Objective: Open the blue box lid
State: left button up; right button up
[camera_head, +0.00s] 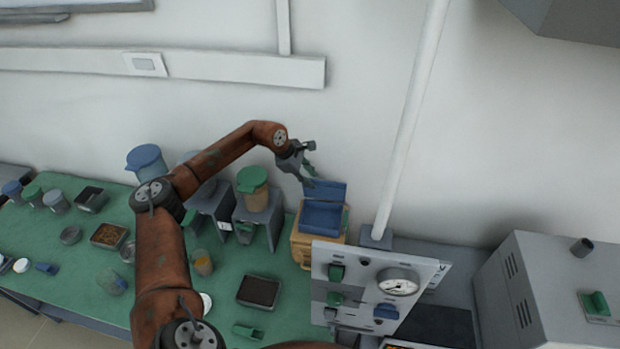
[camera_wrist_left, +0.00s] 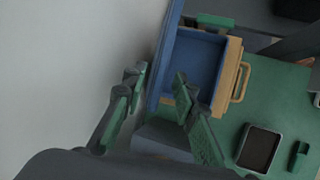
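The blue box (camera_head: 321,217) stands on a light wooden case against the wall. Its lid (camera_head: 326,190) is up at the back, and the box's blue inside shows. The wrist view also shows the open box (camera_wrist_left: 197,62), with the raised lid nearly edge-on (camera_wrist_left: 163,62) along its left side. My left gripper (camera_head: 312,172) is just above and behind the lid's upper edge. In the wrist view its two green-padded fingers (camera_wrist_left: 158,102) are apart, with the lid's edge beyond the gap; I cannot tell whether they touch it. My right gripper is out of view.
A panel with a gauge (camera_head: 398,282) stands close in front right of the box. A green-lidded jar (camera_head: 253,188) on a grey stand is to its left. A dark tray (camera_head: 259,291) lies on the green bench. A white pipe (camera_head: 410,120) rises behind, right of the box.

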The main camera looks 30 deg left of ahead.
pick_arm(q)
jog(key=v, duration=1.2)
